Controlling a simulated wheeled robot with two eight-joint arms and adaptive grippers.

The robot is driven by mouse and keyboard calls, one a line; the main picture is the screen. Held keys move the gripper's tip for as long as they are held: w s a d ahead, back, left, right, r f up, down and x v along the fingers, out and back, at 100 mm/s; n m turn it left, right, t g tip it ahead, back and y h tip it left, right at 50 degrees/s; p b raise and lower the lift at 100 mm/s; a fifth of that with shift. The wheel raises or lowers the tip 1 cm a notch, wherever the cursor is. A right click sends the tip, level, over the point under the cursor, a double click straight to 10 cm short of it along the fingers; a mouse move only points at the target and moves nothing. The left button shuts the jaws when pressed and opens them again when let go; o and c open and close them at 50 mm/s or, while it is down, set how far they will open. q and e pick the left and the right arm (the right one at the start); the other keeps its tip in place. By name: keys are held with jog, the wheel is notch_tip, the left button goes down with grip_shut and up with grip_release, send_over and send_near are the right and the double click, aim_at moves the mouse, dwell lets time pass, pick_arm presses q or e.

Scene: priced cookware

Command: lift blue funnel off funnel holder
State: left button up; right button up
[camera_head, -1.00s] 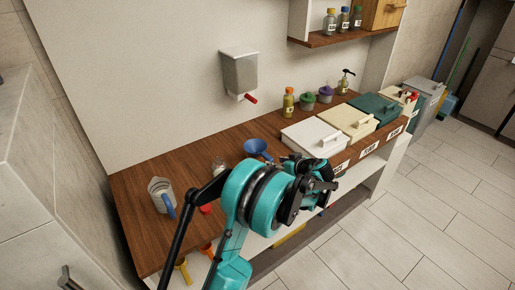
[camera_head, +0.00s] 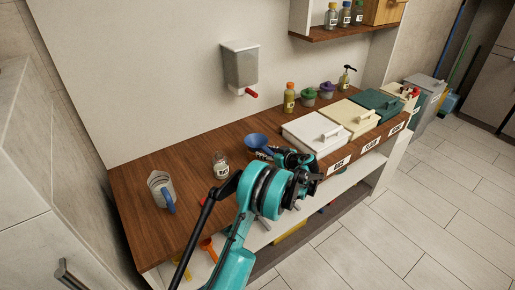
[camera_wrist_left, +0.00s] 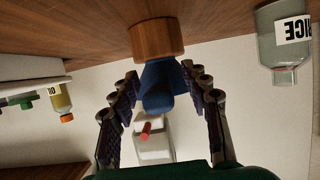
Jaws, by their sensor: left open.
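The blue funnel (camera_head: 256,141) stands on the wooden counter, left of the white lidded box. In the left wrist view, which is upside down, the blue funnel (camera_wrist_left: 160,90) sits on a round wooden funnel holder (camera_wrist_left: 157,38). My left gripper (camera_head: 272,155) is open close by the funnel. In its wrist view, the fingers (camera_wrist_left: 158,95) lie on either side of the funnel, with gaps showing between them and the blue surface. The holder is largely hidden in the head view. My right gripper is not in view.
A glass jar (camera_head: 220,165) stands left of the funnel; its label reads RICE in the wrist view (camera_wrist_left: 285,45). A measuring jug (camera_head: 161,188) is further left. Lidded boxes, starting with the white one (camera_head: 314,134), line the right. A dispenser (camera_head: 240,68) hangs on the wall.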

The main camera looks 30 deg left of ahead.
pick_arm(q)
jog(key=shift+r, duration=0.1)
grip_shut()
jog(key=shift+r, duration=0.1)
